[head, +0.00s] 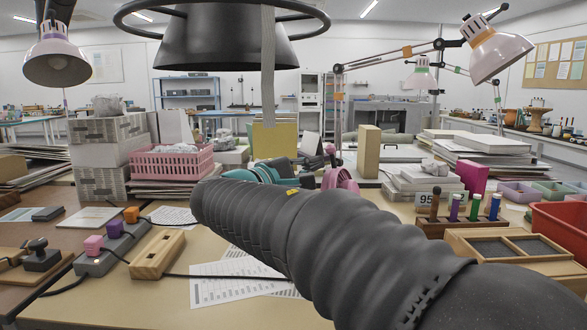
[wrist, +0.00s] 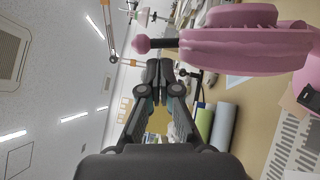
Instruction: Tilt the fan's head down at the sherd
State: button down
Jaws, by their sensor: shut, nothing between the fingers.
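The pink fan (wrist: 245,40) fills the upper right of the wrist view, seen edge-on, with a dark rod ending in a pink knob (wrist: 141,43). In the head view only part of the fan (head: 345,180) shows behind my black arm. My gripper (wrist: 159,68) is shut and empty; its fingertips are close to the fan's rod in the wrist picture, and I cannot tell whether they touch. In the head view the gripper (head: 308,168) is partly hidden beyond the arm. I cannot make out the sherd.
A pink basket (head: 172,162) and stacked boxes (head: 104,150) stand left. A power strip (head: 112,246) with cables lies front left. Right are a rack of coloured-handled tools (head: 465,215), a two-part tray (head: 468,237) and a red bin (head: 562,215). A black lampshade (head: 225,40) hangs overhead.

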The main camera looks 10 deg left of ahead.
jog(key=shift+d+r, duration=0.1)
jog(key=shift+d, duration=0.45)
jog(key=shift+d, duration=0.1)
jog(key=shift+d+b, duration=0.3)
jog(key=shift+b, duration=0.15)
jog(key=shift+d+r+m, duration=0.25)
jog(key=shift+d+m, duration=0.05)
